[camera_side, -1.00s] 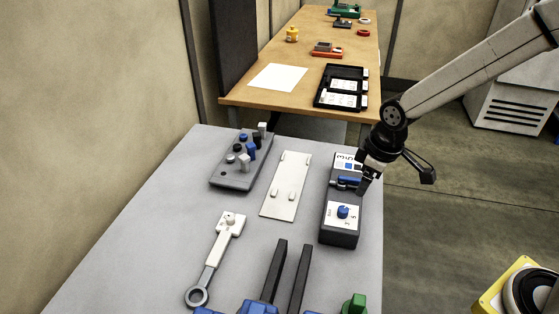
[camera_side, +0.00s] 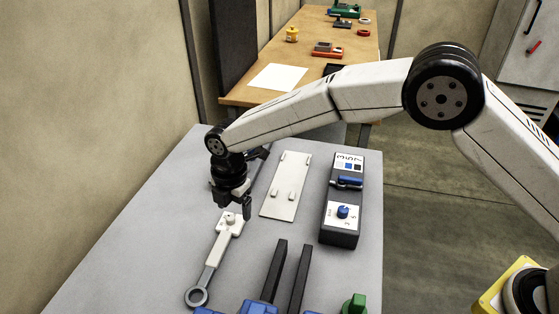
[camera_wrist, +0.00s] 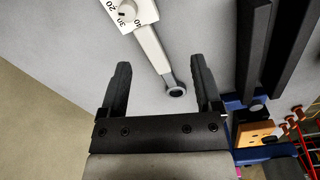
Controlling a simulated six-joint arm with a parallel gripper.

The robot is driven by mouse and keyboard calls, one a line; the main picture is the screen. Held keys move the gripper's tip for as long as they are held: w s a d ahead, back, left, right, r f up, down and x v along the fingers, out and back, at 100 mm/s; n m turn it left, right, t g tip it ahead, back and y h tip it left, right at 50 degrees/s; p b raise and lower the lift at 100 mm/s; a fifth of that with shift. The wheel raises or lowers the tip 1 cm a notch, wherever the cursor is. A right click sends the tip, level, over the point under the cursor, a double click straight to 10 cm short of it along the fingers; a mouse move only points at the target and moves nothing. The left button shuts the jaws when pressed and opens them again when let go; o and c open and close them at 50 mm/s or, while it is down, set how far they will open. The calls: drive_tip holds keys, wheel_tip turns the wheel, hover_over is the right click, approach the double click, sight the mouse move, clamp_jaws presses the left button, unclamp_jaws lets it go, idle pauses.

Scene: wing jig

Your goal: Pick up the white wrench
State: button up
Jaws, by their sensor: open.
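The white wrench (camera_side: 217,250) lies flat on the grey table, with a white square head with a round knob at its far end and a grey ring at its near end. My gripper (camera_side: 235,207) is open, pointing down, at the wrench's head end and looks to be above it. In the wrist view the white wrench (camera_wrist: 152,48) runs from the top centre down to its ring, which shows between the open fingers of my gripper (camera_wrist: 158,77). The dial markings on its head show there. Nothing is held.
A white plate (camera_side: 286,187) lies right of my gripper. A dark box with blue controls (camera_side: 340,222) stands further right. Bare table (camera_side: 130,235) lies left of the wrench.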

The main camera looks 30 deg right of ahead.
sight(219, 244)
drive_tip(key=a+n, duration=0.1)
drive_tip(key=a+f+n, duration=0.1)
drive_tip(key=a, duration=0.1)
drive_tip(key=a+n, duration=0.1)
drive_tip(key=shift+s+a+f, duration=0.3)
drive_tip(key=shift+a+f, duration=0.05)
drive_tip(key=shift+w+f, duration=0.1)
drive_tip(key=shift+f, duration=3.8)
clamp_jaws()
drive_tip(key=shift+a, duration=0.1)
